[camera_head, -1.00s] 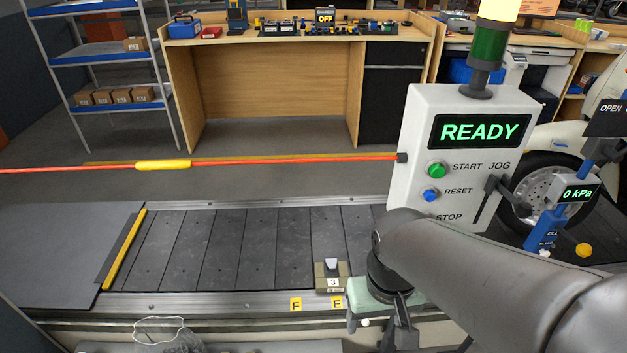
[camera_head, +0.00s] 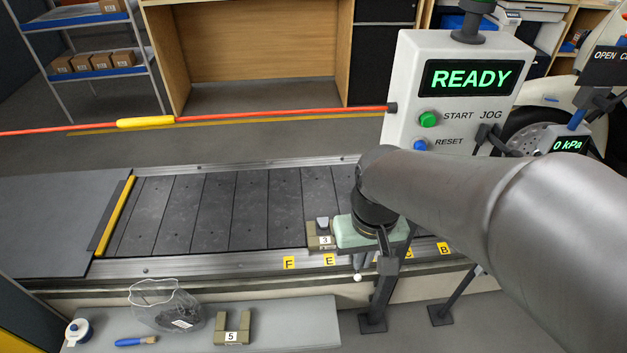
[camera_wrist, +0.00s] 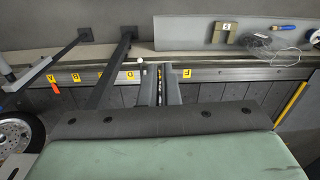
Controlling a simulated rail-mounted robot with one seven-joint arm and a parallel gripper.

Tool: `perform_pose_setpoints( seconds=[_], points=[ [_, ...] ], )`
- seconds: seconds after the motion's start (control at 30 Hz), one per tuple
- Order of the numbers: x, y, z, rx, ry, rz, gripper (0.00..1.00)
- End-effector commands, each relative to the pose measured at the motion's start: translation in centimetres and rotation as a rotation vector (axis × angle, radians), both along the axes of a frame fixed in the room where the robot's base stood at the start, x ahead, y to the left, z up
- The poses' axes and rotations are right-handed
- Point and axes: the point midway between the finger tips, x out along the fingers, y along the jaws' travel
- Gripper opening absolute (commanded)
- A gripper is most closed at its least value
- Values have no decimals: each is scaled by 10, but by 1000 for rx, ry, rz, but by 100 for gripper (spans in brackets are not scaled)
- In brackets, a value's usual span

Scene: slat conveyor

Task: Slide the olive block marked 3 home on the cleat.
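The olive block marked 3 (camera_head: 324,242) lies on the belt's near edge, behind label E, in the head view. The block is hidden there.
A second olive block marked 5 (camera_head: 233,327), a clear bag (camera_head: 165,308), a blue-handled tool (camera_head: 135,341) and a tape roll (camera_head: 78,331) lie on the front shelf (camera_head: 290,325). The control box (camera_head: 400,95) reads READY. Belt slats left of the block are clear.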

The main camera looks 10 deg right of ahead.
Motion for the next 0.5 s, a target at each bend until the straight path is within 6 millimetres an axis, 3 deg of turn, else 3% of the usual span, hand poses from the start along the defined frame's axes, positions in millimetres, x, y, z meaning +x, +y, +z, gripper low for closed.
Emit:
perform_pose_setpoints(
  seconds=[0.03, 0.27, 0.4, 0.5],
  points=[
    [21, 1, -29, 4, 9, -9, 0],
    [144, 1, -141, 18, 21, -68, 0],
    [212, -1, -231, 12, 27, -102, 0],
    [251, -3, -295, 3, 29, -122, 0]
  ],
)
